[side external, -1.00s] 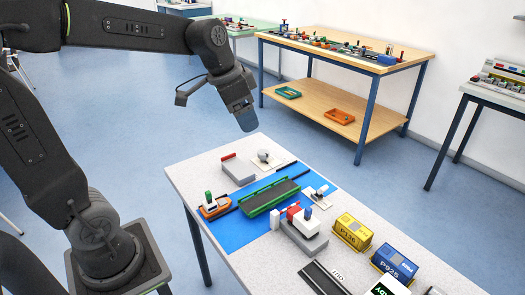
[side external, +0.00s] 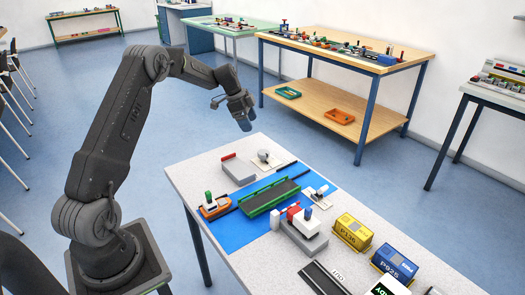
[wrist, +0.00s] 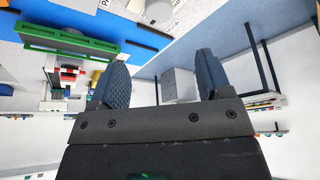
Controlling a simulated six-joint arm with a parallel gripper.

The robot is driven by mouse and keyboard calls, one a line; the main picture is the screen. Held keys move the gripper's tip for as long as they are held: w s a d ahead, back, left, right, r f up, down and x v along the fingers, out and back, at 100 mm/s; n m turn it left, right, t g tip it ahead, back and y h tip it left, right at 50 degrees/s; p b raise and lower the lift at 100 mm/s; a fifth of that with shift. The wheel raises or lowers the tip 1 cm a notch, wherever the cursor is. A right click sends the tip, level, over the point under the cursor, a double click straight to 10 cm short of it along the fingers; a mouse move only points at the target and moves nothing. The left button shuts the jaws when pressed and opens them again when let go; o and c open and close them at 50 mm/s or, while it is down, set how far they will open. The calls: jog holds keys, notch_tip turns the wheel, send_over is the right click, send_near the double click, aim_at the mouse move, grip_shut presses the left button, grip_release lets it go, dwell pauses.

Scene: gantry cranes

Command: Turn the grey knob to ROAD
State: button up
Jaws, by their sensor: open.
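A small grey knob (side external: 264,155) sits on a pale plate near the far edge of the table, behind the blue mat. A rounded grey part, likely the same knob, shows at the top of the wrist view (wrist: 160,10) beside labels cut off by the frame. I cannot read ROAD or tell which way the knob points. My gripper (side external: 246,125) hangs in the air beyond the table's far edge, above and left of the knob, apart from it. In the wrist view my gripper (wrist: 160,78) has its two fingers spread with nothing between them.
On the blue mat (side external: 222,230) are a green-framed barge (side external: 268,197) and an orange boat (side external: 214,207). A red-topped grey block (side external: 238,169) stands left of the knob. Yellow (side external: 352,232) and blue (side external: 394,263) containers stand at the front right.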

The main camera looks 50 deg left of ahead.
aim_at(263, 152)
jog(key=x, duration=1.2)
jog(key=shift+d+f, duration=0.15)
jog(key=shift+f, duration=0.2)
jog(key=c, duration=0.9)
